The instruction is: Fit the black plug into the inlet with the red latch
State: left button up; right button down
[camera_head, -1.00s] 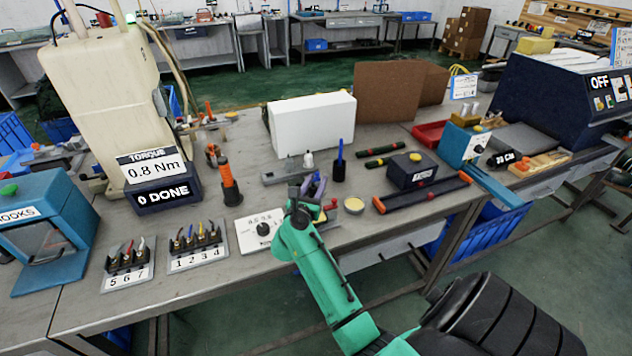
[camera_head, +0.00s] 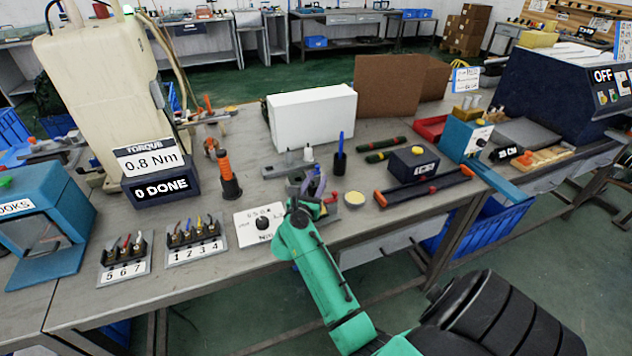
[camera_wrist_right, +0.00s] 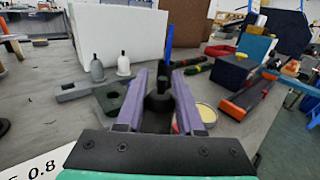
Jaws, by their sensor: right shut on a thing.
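My right gripper (camera_head: 312,192) is low over the front part of the bench, its arm coming in from the lower right. In the right wrist view its two purple fingers (camera_wrist_right: 158,100) are a little apart, with a dark piece (camera_wrist_right: 158,104) between the tips. It looks like the black plug, gripped, but the fingers hide much of it. A small red part (camera_head: 331,199) shows just right of the gripper. It may be the red latch; the inlet itself cannot be made out clearly. My left gripper is not in view.
A black cup with a blue stick (camera_head: 341,147) stands behind the gripper. A round yellow-topped dish (camera_head: 354,198) is at its right, a white dial plate (camera_head: 259,223) at its left. Grey blocks lie close behind; a white box (camera_head: 312,118) stands further back.

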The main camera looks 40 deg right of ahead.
jog(key=shift+f+b, duration=1.3)
jog(key=shift+f, duration=0.2)
dwell(0.4)
jog(key=shift+c, duration=2.2)
grip_release()
